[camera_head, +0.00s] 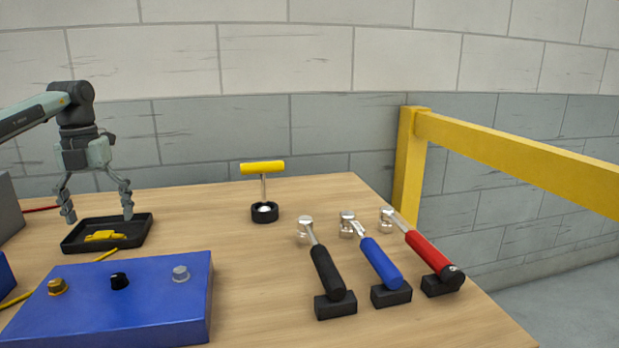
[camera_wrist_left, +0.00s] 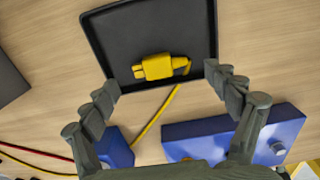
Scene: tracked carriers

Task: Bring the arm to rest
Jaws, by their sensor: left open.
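My left gripper (camera_head: 97,216) hangs open and empty above the black tray (camera_head: 133,239) at the left of the table, fingers pointing down. A yellow plug (camera_head: 104,236) lies in the tray, with a yellow cable running out of it. In the left wrist view the open fingers (camera_wrist_left: 166,100) frame the near side of the tray (camera_wrist_left: 104,48), and the yellow plug (camera_wrist_left: 158,67) lies beyond the fingertips, apart from them. My right gripper is not in view.
A blue box with knobs (camera_head: 140,310) stands in front of the tray. A yellow-handled tool (camera_head: 262,168) stands upright in a black ring. Black (camera_head: 326,271), blue (camera_head: 382,263) and red (camera_head: 428,249) hammers rest on holders at right. A yellow railing (camera_head: 520,155) runs beyond the table's right edge.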

